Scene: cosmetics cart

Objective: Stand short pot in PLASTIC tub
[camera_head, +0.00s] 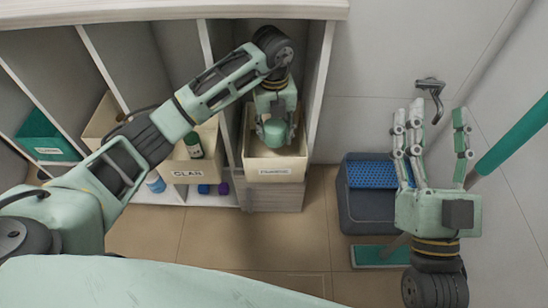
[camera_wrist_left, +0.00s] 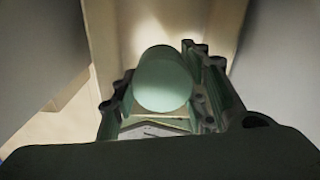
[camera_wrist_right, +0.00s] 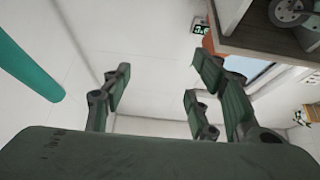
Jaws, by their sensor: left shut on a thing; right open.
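A short, round green pot (camera_head: 275,133) is held by my left gripper (camera_head: 275,118). In the left wrist view the pot (camera_wrist_left: 163,82) sits between the fingers. In the head view it appears within the opening of a cream tub (camera_head: 254,163) with a small front label that is too blurred to read surely. I cannot tell whether the pot touches the tub's floor. The tub stands in a shelf bay between upright dividers. My right gripper (camera_head: 432,128) is open and empty, with fingers up, near the right wall.
Left of the tub is another cream tub (camera_head: 209,166) labelled GLAS, with a dark green bottle (camera_head: 194,146). A teal bin (camera_head: 45,136) is further left. A grey bucket (camera_head: 362,208) with a blue grid stands on the floor near my right gripper. A teal pole (camera_head: 515,137) is at right.

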